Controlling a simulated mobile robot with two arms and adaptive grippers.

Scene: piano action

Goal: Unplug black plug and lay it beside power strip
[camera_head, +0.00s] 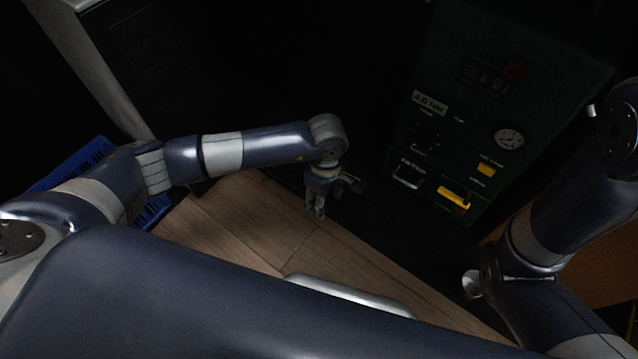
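My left gripper (315,213) points down over the wood floor, near the dark area at the floor's far edge. Its two fingers look close together, and I cannot make out whether anything is between them. A small dark piece with a yellow mark sits just right of the gripper; I cannot tell whether it is part of the gripper. A long pale bar with rounded edges (345,292) shows on the floor, partly covered by my own body; I cannot tell whether it is the power strip. I cannot make out the black plug. My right gripper is not visible.
A dark green machine (455,120) with a gauge (509,138) and a yellow handle (454,199) stands at the back right. A blue crate (75,165) is at the left behind my arm. The wood floor (245,215) left of the gripper is clear.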

